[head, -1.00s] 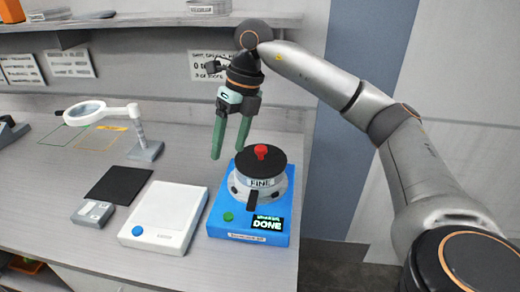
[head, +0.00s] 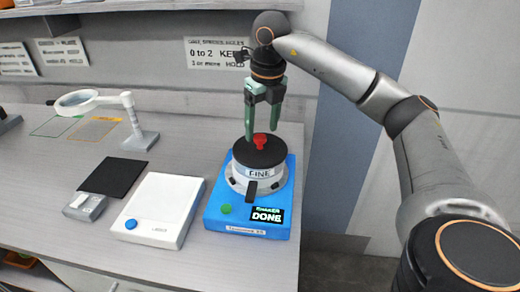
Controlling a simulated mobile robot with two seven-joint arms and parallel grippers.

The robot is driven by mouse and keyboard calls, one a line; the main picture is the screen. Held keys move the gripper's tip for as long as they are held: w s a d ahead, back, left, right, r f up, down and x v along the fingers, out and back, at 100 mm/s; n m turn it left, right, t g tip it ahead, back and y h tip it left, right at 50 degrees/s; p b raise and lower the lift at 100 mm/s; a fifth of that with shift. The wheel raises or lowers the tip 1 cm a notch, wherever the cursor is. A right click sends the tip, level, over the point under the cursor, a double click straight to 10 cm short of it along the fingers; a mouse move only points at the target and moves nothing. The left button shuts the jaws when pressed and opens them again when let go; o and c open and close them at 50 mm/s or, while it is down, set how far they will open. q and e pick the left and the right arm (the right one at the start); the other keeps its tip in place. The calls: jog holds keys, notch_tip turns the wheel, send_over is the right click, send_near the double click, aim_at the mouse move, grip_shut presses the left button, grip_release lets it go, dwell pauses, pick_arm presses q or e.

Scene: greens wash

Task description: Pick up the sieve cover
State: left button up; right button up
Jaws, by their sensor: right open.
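The sieve cover (head: 262,158) is a black disc with a red knob (head: 260,141). It sits on the grey sieve labelled FINE (head: 259,173), on the blue shaker (head: 247,215), whose screen reads DONE. My right gripper (head: 262,137) has green fingers and points down over the cover, open, with its fingertips at about the height of the knob and on either side of it in the picture. I cannot tell whether they touch it. My left gripper is not in view.
A white scale (head: 160,207) stands left of the shaker. A black mat (head: 113,177), a small grey device (head: 85,206) and a magnifier lamp (head: 140,139) are further left. A shelf (head: 130,8) runs above. The bench ends just right of the shaker.

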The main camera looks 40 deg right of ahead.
aim_at(260, 137)
jog(key=shift+w+f, duration=0.2)
jog(key=shift+f, duration=0.8)
jog(key=shift+w+f, duration=0.2)
jog(key=shift+f, duration=0.75)
grip_shut()
